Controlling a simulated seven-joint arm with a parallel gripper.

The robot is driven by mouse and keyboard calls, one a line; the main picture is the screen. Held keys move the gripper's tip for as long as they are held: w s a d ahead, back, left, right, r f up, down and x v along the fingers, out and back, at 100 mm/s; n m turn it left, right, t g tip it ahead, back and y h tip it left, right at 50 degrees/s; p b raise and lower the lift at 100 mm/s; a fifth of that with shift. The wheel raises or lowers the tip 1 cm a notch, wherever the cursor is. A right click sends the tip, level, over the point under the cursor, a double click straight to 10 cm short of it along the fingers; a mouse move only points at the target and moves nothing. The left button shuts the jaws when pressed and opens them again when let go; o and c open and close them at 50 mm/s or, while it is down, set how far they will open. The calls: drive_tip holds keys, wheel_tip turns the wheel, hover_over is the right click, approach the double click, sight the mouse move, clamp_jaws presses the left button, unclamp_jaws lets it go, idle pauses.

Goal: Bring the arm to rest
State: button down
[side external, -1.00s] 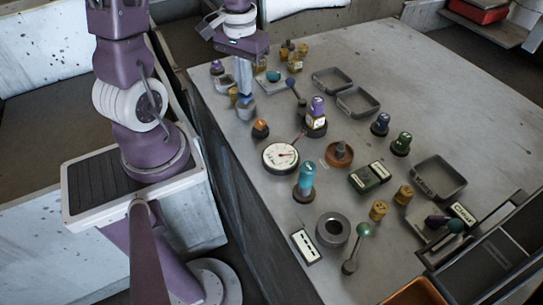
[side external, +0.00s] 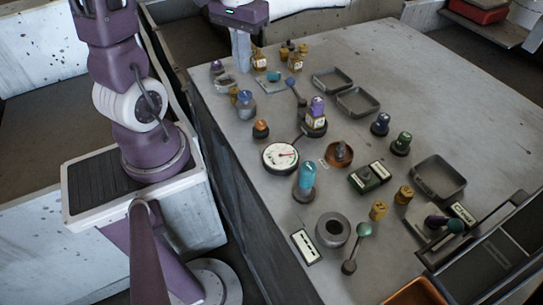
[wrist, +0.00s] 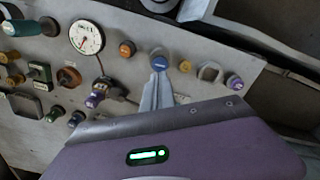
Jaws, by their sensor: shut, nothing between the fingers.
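My gripper (side external: 243,66) is shut and empty. In the side view its pale fingers point down above the far left part of the grey table (side external: 290,220). In the wrist view my gripper (wrist: 160,74) has its fingertips together and appears just below a blue-topped knob (wrist: 160,63) in the picture. The same blue-topped knob (side external: 245,98) stands on the table in the side view, below the fingers. The fingers look clear of it, but the exact gap is hard to tell.
Near the gripper are an orange knob (side external: 261,127), a purple-topped knob (side external: 217,67) and yellow-labelled pieces (side external: 259,60). A round white gauge (side external: 281,157) and a cyan-topped knob (side external: 306,178) stand further forward. Shallow grey trays (side external: 357,102) lie at mid-table. The back right surface is bare.

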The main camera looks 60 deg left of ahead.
drive_tip(key=s+d+r+m+t, duration=0.2)
drive_tip(key=s+d+r+m, duration=0.1)
drive_tip(key=d, duration=0.4)
drive_tip(key=s+d+r+m+t, duration=0.3)
drive_tip(key=s+d+r, duration=0.2)
drive_tip(key=d, duration=0.3)
drive_tip(key=shift+s+r+t, duration=0.25)
drive_tip(key=shift+r+t, duration=0.05)
drive_tip(key=shift+r, duration=0.4)
